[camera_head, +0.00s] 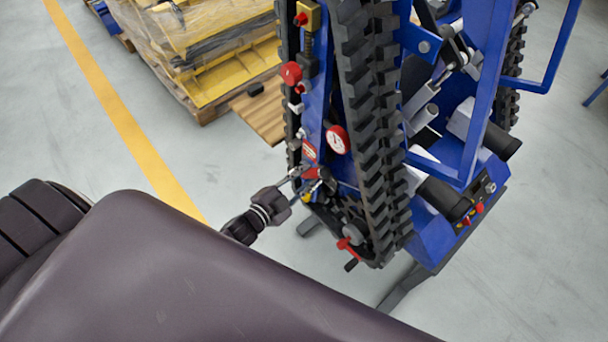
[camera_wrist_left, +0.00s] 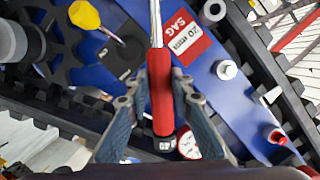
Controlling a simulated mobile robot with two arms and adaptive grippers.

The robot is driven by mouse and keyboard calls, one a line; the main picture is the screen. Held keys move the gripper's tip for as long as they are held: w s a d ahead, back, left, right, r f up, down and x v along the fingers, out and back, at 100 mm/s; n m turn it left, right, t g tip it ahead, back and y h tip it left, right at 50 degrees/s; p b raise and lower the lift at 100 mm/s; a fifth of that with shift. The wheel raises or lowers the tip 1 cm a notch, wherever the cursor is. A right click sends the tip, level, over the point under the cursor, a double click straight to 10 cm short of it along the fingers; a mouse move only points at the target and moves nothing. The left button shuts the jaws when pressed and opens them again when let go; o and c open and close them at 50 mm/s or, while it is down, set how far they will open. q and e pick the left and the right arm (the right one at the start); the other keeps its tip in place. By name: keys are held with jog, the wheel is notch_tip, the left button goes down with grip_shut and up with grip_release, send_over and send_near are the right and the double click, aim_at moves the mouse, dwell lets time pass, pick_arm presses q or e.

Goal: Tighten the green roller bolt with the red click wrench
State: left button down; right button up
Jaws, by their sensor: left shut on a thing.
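In the left wrist view, the red click wrench (camera_wrist_left: 161,100) has a red handle and a bright metal shaft that runs up out of the top of the picture. The two fingers of my left gripper (camera_wrist_left: 160,92) are shut on the handle from both sides. In the head view my left gripper (camera_head: 303,183) is beside the lower left side of the blue tracked carrier (camera_head: 316,80); a small red piece shows at its tips, too small to make out. I cannot make out the green roller bolt in either view. My right gripper is not in view.
Black tread (camera_head: 365,110) runs beside the blue frame. A red-rimmed dial gauge (camera_head: 337,139) and a red knob (camera_head: 291,73) stick out near my gripper. The wrist view shows a red SAG label (camera_wrist_left: 186,38) and a yellow knob (camera_wrist_left: 85,15). A pallet (camera_head: 215,95) stands behind.

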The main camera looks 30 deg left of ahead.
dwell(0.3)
pick_arm(q)
jog(key=shift+s+d+f+m+b, duration=0.2)
jog(key=shift+d+f+m+b, duration=0.35)
jog(key=shift+b, duration=0.25)
jog(key=shift+r, duration=0.1)
jog(key=shift+a+r, duration=0.1)
jog(key=shift+a+r+p, duration=0.15)
jog(key=shift+p, duration=0.4)
jog(key=shift+w+n, duration=0.1)
jog(key=shift+n, duration=0.15)
jog(key=shift+a, duration=0.1)
jog(key=shift+s+a+p, duration=0.2)
jog(key=shift+s+a, duration=0.15)
jog(key=shift+s, duration=0.5)
jog(key=shift+s+a+p, duration=0.15)
jog(key=shift+s+a, duration=0.15)
jog(key=shift+s, duration=0.5)
